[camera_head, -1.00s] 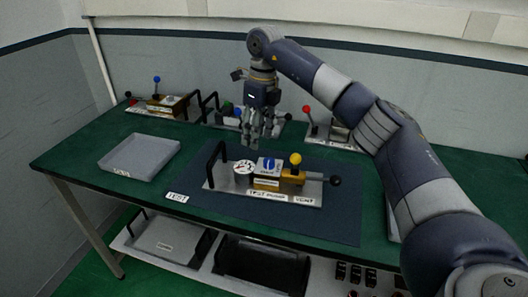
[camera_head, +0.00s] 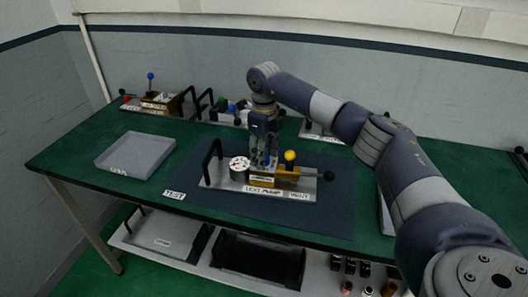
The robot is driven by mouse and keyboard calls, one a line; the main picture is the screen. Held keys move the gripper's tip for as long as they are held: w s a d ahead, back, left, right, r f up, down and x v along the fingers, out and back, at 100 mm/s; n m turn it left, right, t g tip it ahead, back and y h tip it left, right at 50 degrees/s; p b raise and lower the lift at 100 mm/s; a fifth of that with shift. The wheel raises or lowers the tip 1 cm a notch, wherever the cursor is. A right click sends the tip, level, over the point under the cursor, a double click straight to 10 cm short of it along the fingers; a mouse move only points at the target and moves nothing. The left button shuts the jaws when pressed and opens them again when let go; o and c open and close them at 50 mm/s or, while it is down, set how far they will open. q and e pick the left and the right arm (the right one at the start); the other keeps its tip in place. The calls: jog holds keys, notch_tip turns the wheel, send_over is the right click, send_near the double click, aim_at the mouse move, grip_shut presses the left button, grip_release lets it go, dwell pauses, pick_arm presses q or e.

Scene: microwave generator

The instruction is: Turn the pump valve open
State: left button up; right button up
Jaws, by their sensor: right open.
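The test pump is a silver plate (camera_head: 222,183) with a black handle at its left end, lying on a dark mat (camera_head: 335,212). It carries a round white gauge (camera_head: 239,163), a brass block (camera_head: 287,181), a yellow ball knob (camera_head: 290,156) and a rod with a black end knob (camera_head: 329,176) at the right. My right gripper (camera_head: 262,164) points down over the pump, between the gauge and the yellow knob, and is open. It hides nearly all of the blue valve; I cannot tell whether the fingers touch it. My left gripper is out of view.
An empty grey tray (camera_head: 172,153) lies left of the mat. Other valve fixtures stand along the back, including one with a blue ball lever (camera_head: 150,76). A shelf below holds trays and small parts. The green table (camera_head: 85,157) is clear at the front left.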

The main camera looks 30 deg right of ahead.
jog(key=c, duration=1.1)
jog(key=shift+n, duration=0.3)
jog(key=n, duration=0.3)
jog(key=shift+n, duration=0.3)
jog(key=n, duration=0.4)
jog(key=shift+n, duration=0.3)
jog(key=n, duration=0.4)
jog(key=shift+w+b, duration=0.1)
jog(key=shift+b, duration=0.25)
jog(key=n, duration=0.5)
